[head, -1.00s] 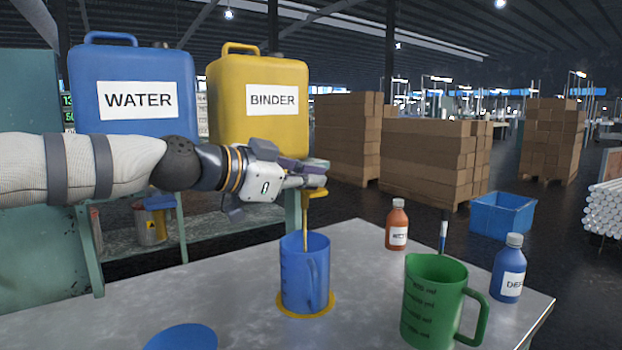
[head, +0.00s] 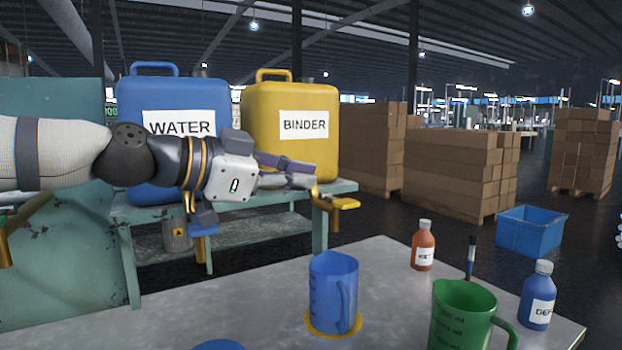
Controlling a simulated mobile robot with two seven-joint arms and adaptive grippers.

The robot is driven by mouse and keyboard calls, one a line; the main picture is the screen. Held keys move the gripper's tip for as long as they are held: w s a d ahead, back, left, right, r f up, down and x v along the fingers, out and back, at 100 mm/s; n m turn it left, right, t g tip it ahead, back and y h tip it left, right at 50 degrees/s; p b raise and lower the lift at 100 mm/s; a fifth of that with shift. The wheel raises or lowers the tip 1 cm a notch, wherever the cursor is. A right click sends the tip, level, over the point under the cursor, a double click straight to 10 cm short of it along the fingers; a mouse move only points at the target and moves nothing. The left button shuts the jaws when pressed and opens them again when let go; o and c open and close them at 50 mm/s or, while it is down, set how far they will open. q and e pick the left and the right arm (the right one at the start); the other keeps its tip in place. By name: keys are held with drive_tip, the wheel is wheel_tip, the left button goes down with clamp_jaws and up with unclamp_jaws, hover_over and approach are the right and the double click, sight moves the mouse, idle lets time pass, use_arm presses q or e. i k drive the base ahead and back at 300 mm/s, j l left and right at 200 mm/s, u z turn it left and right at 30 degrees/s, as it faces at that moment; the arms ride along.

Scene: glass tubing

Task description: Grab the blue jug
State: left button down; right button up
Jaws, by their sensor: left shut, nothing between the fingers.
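The blue jug (head: 332,293) stands upright on a yellow ring (head: 317,326) on the grey table, with its handle facing front right. My left gripper (head: 312,174) is shut and empty. In the picture it is above the jug and a little to its left, apart from it, in front of the yellow BINDER container (head: 290,108). A yellow tap (head: 338,203) shows just right of and below the fingertips, with no stream from it. What is inside the jug is hidden by its wall. My right gripper is not in view.
A green measuring jug (head: 462,318), a brown bottle (head: 423,246) and a blue bottle (head: 538,297) stand right of the blue jug. A blue disc (head: 219,345) lies at the front edge. The blue WATER container (head: 150,100) is behind my arm. The table's left part is clear.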

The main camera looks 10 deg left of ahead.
sight(333, 276)
drive_tip(key=k, duration=1)
